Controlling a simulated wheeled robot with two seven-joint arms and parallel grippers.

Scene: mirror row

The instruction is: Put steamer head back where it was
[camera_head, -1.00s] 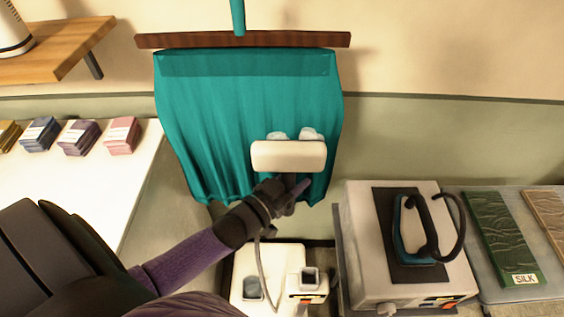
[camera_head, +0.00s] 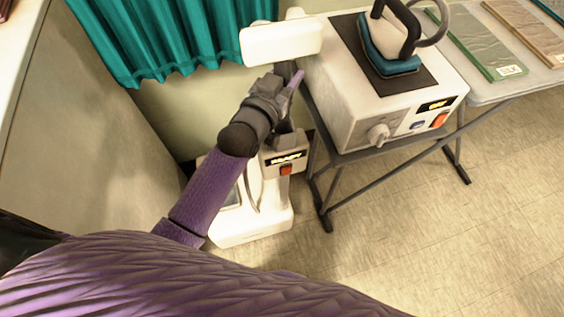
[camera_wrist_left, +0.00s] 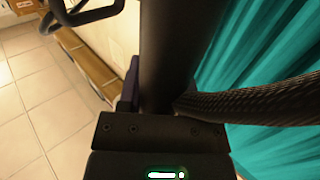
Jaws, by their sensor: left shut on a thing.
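My left gripper (camera_head: 288,80) is shut on the steamer head (camera_head: 280,41), a cream-white block with rounded ends. It holds the head in front of the lower edge of the teal curtain-like cloth (camera_head: 165,35) and left of the iron station. The steamer base (camera_head: 235,228), white with a lit label and an orange switch, stands on the floor below, partly hidden by my arm. A grey hose (camera_head: 252,185) shows by the base. In the left wrist view a dark ribbed hose (camera_wrist_left: 250,103) crosses in front of the teal cloth. My right gripper is not in view.
A white iron station (camera_head: 350,95) with a teal iron (camera_head: 390,50) stands on a folding table (camera_head: 488,95) close to the right of the head. A green fabric board (camera_head: 480,48) lies farther right. The tiled floor (camera_head: 420,220) at front right is clear.

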